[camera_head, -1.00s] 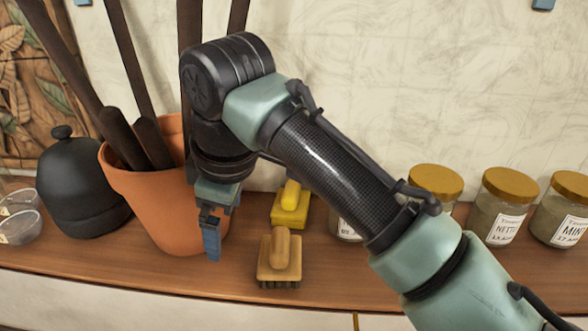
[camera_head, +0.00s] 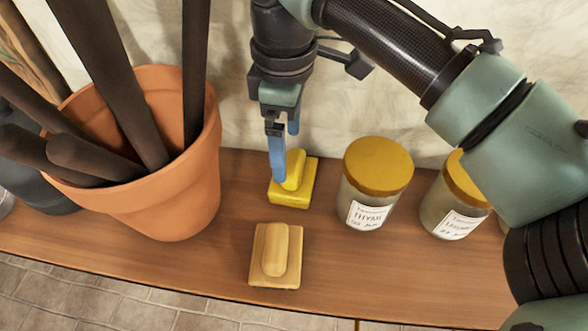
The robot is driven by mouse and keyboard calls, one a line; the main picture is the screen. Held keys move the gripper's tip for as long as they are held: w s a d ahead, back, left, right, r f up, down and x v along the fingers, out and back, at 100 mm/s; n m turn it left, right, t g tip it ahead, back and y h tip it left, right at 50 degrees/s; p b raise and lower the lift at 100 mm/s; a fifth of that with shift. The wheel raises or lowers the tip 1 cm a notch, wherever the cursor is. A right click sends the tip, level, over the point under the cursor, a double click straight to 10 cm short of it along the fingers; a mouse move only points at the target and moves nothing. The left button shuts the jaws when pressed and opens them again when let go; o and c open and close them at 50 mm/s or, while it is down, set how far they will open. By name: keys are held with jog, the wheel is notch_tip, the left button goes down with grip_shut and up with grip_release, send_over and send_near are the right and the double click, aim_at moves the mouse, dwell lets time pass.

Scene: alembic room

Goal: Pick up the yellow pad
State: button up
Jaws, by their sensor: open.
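The yellow pad (camera_head: 304,187) lies on the wooden shelf near the wall, with a raised yellow grip on top. My gripper (camera_head: 285,152) points down at the pad's left and back side, with its blue fingers apart and nothing held between them. The nearer finger overlaps the left edge of the pad's grip in the picture; I cannot tell whether it touches.
A wooden brush (camera_head: 264,262) lies in front of the pad. A terracotta pot (camera_head: 170,205) with dark rods stands to the left. A glass jar with a gold lid (camera_head: 379,167) stands to the right, with another jar (camera_head: 452,205) beyond. The wall is close behind.

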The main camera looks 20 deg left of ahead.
aim_at(288, 161)
jog(key=shift+f, duration=1.95)
jog(key=shift+w, duration=0.1)
jog(key=c, duration=1.1)
